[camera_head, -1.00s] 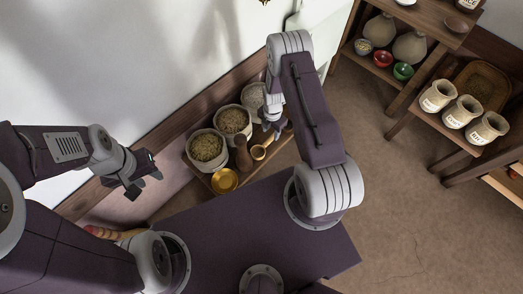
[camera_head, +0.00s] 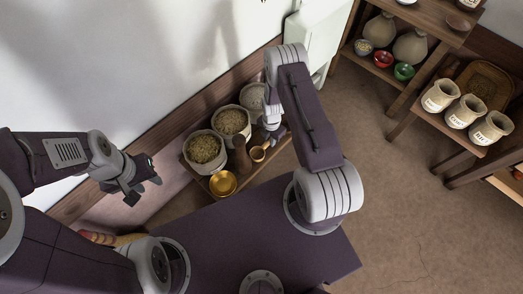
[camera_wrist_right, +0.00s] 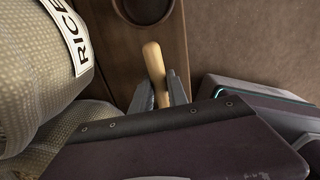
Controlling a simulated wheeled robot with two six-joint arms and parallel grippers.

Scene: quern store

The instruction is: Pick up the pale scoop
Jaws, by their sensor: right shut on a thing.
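The pale scoop (camera_head: 258,154) is at the front right of the low wooden stand, beside a brown bottle-shaped thing (camera_head: 242,156). My right gripper (camera_head: 270,139) is at the scoop's handle. In the right wrist view, the pale handle (camera_wrist_right: 153,62) stands between the two grey fingers (camera_wrist_right: 160,97), which are shut on it. Whether the scoop is clear of the stand cannot be told. My left gripper (camera_head: 143,191) is at the left, open and empty, away from the stand.
The low stand (camera_head: 238,181) also holds several sacks of grain (camera_head: 204,149) and a golden bowl (camera_head: 223,184). A sack labelled RICE (camera_wrist_right: 40,60) is close by in the right wrist view. Shelves with jars (camera_head: 440,97) stand at the right. The floor between is clear.

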